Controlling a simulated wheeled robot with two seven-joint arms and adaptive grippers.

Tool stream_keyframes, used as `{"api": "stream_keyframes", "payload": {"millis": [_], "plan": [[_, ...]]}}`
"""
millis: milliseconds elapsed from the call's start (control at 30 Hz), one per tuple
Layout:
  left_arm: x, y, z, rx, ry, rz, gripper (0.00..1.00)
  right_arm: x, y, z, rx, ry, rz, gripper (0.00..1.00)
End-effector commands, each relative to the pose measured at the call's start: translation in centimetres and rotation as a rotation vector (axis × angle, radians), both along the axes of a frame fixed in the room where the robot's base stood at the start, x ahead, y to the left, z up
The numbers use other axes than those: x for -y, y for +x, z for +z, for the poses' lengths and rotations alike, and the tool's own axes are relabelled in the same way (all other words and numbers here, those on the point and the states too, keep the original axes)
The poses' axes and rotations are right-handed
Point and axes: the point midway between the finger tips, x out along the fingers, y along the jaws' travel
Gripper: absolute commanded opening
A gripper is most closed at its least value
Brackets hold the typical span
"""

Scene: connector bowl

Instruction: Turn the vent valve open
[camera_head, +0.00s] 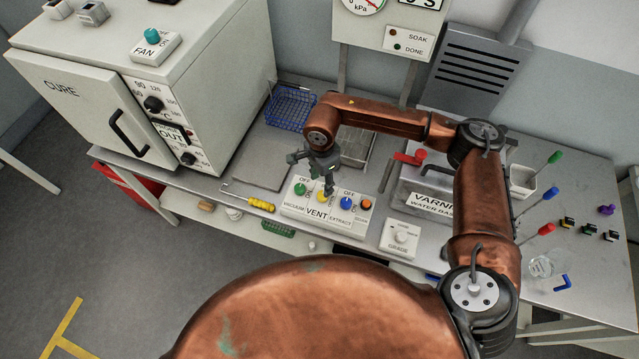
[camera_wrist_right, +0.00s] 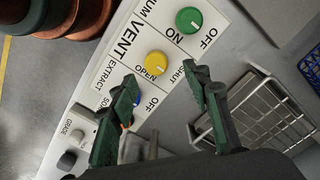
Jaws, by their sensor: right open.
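The vent valve is a yellow knob (camera_wrist_right: 156,63) on a white control panel (camera_head: 293,210), between the words OPEN and SHUT in the right wrist view. In the head view the yellow knob (camera_head: 322,198) is partly hidden by my right gripper (camera_head: 326,188). In the wrist view my right gripper (camera_wrist_right: 163,82) is open, with its fingers apart and nothing between them; the knob shows just beyond the fingertips. I cannot tell contact or which word the knob points to. My left gripper is not in view.
On the same panel, a green vacuum knob (camera_head: 300,189) and a blue extract knob (camera_head: 346,204) flank the yellow one. A yellow-handled tool (camera_head: 261,205) lies left of the panel. A grade dial box (camera_head: 400,238) stands right. A wire basket (camera_wrist_right: 250,115) is near the gripper.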

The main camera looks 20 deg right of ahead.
Motion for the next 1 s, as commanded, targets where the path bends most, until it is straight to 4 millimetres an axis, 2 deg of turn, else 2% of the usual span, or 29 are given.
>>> {"api": "stream_keyframes", "payload": {"millis": [200,333,467,700,833,1000], "plan": [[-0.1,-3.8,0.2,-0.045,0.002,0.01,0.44,0.4,-0.2,-3.4,-0.004,0.0,-0.008,0.44],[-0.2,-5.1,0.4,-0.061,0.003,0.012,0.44,0.3,-0.2,-5.3,-0.003,0.001,-0.007,0.44],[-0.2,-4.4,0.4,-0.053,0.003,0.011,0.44,0.3,-0.2,-6.5,-0.002,0.0,-0.006,0.44],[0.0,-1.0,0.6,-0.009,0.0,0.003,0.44,0.2,-0.1,-7.0,0.0,0.001,-0.004,0.44],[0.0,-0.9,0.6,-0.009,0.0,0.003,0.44,0.2,-0.1,-6.9,0.0,0.001,-0.003,0.43],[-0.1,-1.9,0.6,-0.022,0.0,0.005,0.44,0.1,-0.1,-6.9,-0.001,0.001,-0.003,0.31]]}}
